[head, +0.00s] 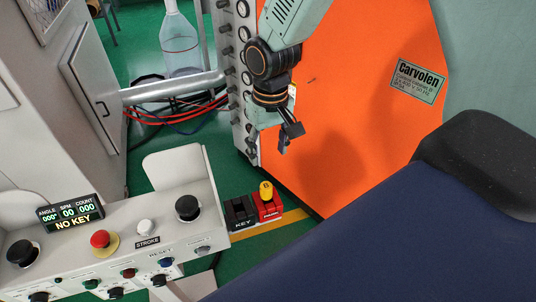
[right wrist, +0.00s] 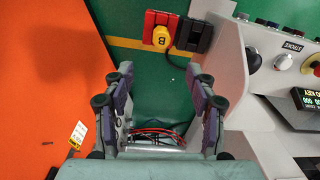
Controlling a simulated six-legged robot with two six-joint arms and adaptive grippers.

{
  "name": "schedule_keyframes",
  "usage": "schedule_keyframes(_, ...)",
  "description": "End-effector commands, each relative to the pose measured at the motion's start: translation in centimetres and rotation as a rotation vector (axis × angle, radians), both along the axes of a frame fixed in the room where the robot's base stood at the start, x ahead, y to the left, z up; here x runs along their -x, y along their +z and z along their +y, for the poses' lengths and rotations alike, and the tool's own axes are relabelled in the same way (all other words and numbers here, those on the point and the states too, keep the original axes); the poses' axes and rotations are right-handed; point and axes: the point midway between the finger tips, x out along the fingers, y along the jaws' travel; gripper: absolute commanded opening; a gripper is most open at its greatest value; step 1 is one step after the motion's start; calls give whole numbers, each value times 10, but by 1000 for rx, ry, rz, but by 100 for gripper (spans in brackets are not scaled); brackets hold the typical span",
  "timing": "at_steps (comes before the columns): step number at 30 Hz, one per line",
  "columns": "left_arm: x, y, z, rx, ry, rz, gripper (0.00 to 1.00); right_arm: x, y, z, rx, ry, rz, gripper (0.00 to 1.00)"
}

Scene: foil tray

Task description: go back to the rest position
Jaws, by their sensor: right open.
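My right gripper (head: 289,143) hangs in front of the orange panel in the head view, pointing down. In the right wrist view its two fingers (right wrist: 160,88) stand apart with nothing between them. It is clear of the control console and of the red block with the yellow knob, which is lower and to the left in the head view. My left gripper is not in view.
The console (head: 190,222) with buttons and a "NO KEY" display (head: 71,214) fills the lower left. A yellow knob (head: 266,190) sits on a red block (head: 268,210) beside a black block (head: 239,212). The orange panel (head: 370,120) stands close behind my gripper.

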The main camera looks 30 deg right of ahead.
Motion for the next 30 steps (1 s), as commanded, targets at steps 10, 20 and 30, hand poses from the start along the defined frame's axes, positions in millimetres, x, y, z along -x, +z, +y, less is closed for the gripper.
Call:
schedule_keyframes(10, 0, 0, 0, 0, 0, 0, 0, 0, 0, 0, 0, 0, 0, 57)
schedule_keyframes(20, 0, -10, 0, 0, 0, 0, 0, 11, -29, 6, -12, 6, 9, 57)
schedule_keyframes(30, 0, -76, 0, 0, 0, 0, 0, 117, -215, 44, -60, 16, 25, 57)
